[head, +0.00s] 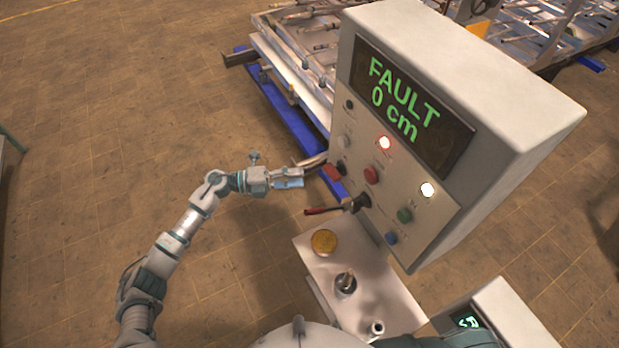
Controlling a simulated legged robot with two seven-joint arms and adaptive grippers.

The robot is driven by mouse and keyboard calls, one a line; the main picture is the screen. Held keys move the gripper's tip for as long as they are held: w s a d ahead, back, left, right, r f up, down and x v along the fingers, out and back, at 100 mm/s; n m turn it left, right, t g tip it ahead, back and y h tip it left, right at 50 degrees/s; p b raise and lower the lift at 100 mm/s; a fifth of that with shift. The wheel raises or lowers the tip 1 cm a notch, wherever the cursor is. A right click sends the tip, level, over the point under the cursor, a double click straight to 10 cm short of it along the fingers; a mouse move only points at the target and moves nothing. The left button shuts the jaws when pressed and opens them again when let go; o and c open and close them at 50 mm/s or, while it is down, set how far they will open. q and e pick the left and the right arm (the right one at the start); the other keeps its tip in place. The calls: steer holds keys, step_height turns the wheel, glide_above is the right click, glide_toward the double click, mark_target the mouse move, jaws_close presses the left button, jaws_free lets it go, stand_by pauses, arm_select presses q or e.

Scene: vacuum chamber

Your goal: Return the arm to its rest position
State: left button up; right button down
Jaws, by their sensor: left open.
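My left arm (188,222) comes in from the lower left and reaches toward the control box. My left gripper (311,170) is at the left side of the box's front panel, close to a red switch (333,172). Its fingers are apart and nothing shows between them. I cannot tell whether a fingertip touches the switch. My right gripper is out of view.
The control box (520,115) has a screen (405,105) reading "FAULT 0 cm", lit lamps and several buttons. A red-handled lever (335,208) sticks out below. A metal plate (322,266) lies beneath it. A blue-framed rack (285,118) stands behind. Floor at left is clear.

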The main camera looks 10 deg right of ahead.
arm_select(q)
steer(key=shift+a, duration=0.75)
